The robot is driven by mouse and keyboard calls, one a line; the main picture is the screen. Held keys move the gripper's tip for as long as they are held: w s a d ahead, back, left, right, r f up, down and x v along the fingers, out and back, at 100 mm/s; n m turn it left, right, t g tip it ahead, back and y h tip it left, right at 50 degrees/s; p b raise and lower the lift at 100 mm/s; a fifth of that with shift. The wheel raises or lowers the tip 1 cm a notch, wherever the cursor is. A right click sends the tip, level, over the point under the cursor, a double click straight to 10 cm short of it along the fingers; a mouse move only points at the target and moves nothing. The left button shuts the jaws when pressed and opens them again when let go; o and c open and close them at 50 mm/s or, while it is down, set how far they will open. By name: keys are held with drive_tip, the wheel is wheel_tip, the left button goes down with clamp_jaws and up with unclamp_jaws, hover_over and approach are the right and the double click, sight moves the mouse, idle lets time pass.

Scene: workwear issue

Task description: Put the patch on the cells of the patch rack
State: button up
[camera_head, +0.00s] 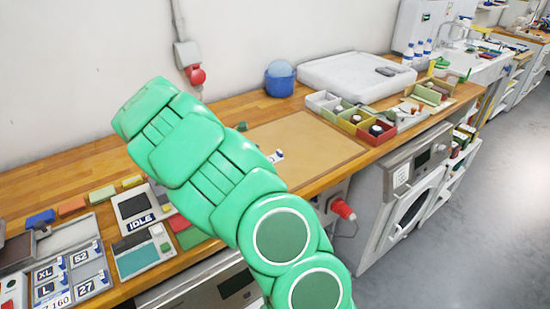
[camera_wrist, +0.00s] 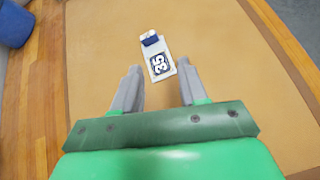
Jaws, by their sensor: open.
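A small white patch with a dark "35" label (camera_wrist: 160,65) and a blue part at its far end lies on the tan mat (camera_wrist: 220,60) in the wrist view. In the head view a bit of the patch (camera_head: 277,156) shows beside my arm. My gripper (camera_wrist: 159,68) is open; its two fingers point toward the patch, one on each side of its near end, apart from it. The gripper is hidden behind my arm in the head view. What looks like the patch rack (camera_head: 72,238), grey with cells marked XL, 52, L and 27, stands at the lower left.
A blue bucket (camera_head: 280,79) stands behind the mat. Small open boxes (camera_head: 376,130) and a white case (camera_head: 355,76) are to the right. The mat around the patch is clear.

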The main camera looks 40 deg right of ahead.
sight(280, 152)
drive_tip(key=d+m+y, duration=0.2)
drive_tip(key=m, duration=0.1)
drive_tip(key=m+y, duration=0.1)
drive_tip(key=y, duration=0.1)
drive_tip(key=shift+s+d+r+m, duration=0.2)
drive_tip(key=shift+d+r+m, duration=0.2)
drive_tip(key=d+m+y, duration=0.1)
drive_tip(key=d+m+t+y, duration=0.1)
drive_tip(key=m, duration=0.1)
drive_tip(key=shift+s+d+r+y, duration=0.1)
drive_tip(key=shift+s+r+y, duration=0.1)
drive_tip(key=shift+r+y, duration=0.15)
drive_tip(key=s+d+r+m+t+y, duration=0.1)
drive_tip(key=d+r+m+t+y, duration=0.2)
drive_tip(key=d+m, duration=0.35)
drive_tip(key=shift+y, duration=0.65)
drive_tip(key=shift+a+x, duration=0.15)
drive_tip(key=shift+x, duration=2.05)
drive_tip(key=shift+a+x, duration=0.15)
drive_tip(key=shift+x, duration=2.05)
drive_tip(key=shift+s, duration=0.15)
drive_tip(key=shift+c, duration=0.4)
clamp_jaws()
